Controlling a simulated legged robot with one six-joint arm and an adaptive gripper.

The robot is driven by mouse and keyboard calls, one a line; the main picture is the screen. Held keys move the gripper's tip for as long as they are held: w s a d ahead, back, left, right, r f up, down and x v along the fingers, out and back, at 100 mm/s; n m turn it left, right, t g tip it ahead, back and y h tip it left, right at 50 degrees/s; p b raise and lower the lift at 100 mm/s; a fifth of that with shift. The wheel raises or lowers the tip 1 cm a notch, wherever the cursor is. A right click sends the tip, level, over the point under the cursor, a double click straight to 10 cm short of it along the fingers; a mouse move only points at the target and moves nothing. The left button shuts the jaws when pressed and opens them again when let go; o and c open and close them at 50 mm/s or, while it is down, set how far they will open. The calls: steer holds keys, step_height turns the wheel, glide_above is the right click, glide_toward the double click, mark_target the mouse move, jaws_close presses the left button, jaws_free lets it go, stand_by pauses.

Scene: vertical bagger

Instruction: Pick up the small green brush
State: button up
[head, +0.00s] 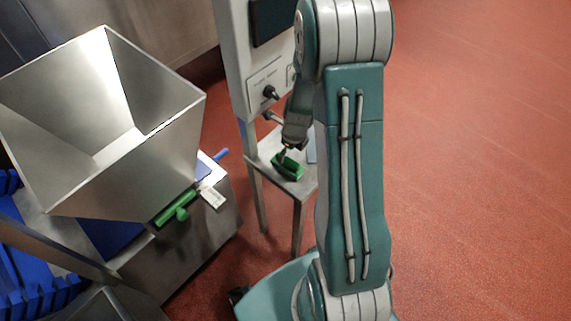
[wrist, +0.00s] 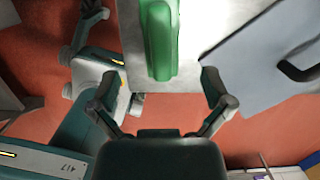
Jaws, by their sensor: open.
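The small green brush (head: 288,167) lies on a small metal shelf (head: 296,187) below a control panel. In the wrist view the brush (wrist: 160,40) is upper middle, its long side running away from me, and its near end shows between the two fingers. My gripper (wrist: 158,82) is open and empty, with one finger to each side of the brush's near end. In the head view my gripper (head: 289,148) is just above the brush, partly hidden by my arm. I cannot tell how much height is between them.
A grey flat item with a dark handle (wrist: 262,60) lies right of the brush. A steel hopper (head: 100,120) stands at left, with another green tool (head: 178,210) and a blue handle (head: 220,155) by it. The control panel (head: 265,85) rises behind the shelf. Red floor at right is clear.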

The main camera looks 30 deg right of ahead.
mark_target(288, 159)
steer(key=shift+w+a+f, duration=0.1)
steer(key=shift+w+f, duration=0.05)
steer(key=shift+f, duration=1)
steer(key=shift+w+f, duration=0.15)
steer(key=shift+f, duration=1.05)
steer(key=shift+w+a+f, duration=0.1)
steer(key=shift+w+f, duration=0.05)
steer(key=shift+f, duration=1)
steer(key=c, duration=1.2)
